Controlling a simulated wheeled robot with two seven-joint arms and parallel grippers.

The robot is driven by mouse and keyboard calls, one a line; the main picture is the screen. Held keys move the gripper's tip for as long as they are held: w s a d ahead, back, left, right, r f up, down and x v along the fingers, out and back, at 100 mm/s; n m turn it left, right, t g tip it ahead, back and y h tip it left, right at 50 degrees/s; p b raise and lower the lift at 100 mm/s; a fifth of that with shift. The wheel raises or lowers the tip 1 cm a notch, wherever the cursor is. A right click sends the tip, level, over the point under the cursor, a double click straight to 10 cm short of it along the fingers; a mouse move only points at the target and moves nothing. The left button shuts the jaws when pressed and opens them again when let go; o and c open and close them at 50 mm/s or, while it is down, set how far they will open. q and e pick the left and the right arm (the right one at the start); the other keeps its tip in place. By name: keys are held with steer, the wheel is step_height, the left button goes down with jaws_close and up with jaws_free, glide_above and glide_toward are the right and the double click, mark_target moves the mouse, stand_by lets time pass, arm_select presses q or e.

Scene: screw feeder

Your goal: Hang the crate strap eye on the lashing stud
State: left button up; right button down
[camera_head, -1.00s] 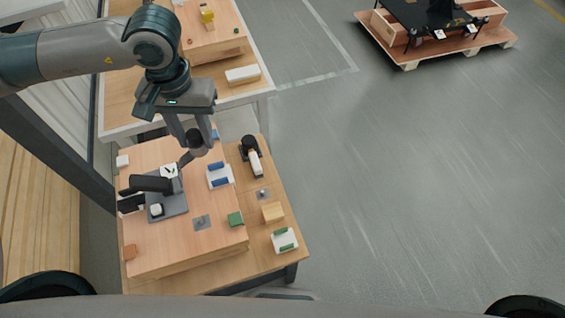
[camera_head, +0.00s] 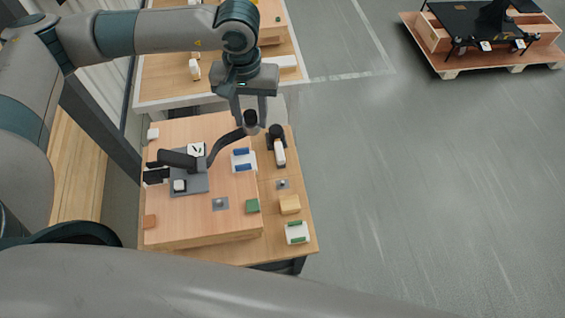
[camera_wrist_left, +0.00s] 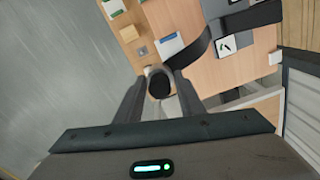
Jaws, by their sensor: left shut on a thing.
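My left gripper (camera_head: 250,112) hangs over the far right part of the raised wooden board. It is shut on the dark, round strap eye (camera_head: 250,118), which also shows between its fingers in the left wrist view (camera_wrist_left: 160,84). A black strap (camera_head: 219,146) curves from the eye down to a black piece over a grey plate (camera_head: 188,186). Two small grey plates with a knob are in view: one on the raised board (camera_head: 220,203), one on the lower table (camera_head: 282,184). I cannot tell which is the lashing stud. My right gripper is not in view.
A blue-and-white block (camera_head: 243,160) and a black-and-white fixture (camera_head: 279,152) stand near the held eye. A green block (camera_head: 252,206), a tan block (camera_head: 290,204) and a green-and-white block (camera_head: 297,232) are nearer. Open floor lies to the right.

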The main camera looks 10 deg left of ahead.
arm_select(q)
steer(key=w+d+f+n+p, duration=0.2)
steer(key=f, duration=0.3)
steer(key=w+d+f+n+p, duration=0.1)
steer(key=w+d+f+p, duration=0.15)
steer(key=f, duration=0.35)
steer(key=s+d+f+n+p, duration=0.1)
steer(key=f, duration=0.5)
steer(key=s+d+f+n+p, duration=0.1)
steer(key=s+f+n, duration=0.1)
steer(key=f, duration=0.5)
steer(key=shift+d, duration=0.35)
step_height(320, 180, down, 3)
steer(key=b, duration=0.3)
steer(key=shift+f+b, duration=0.75)
steer(key=shift+b, duration=0.25)
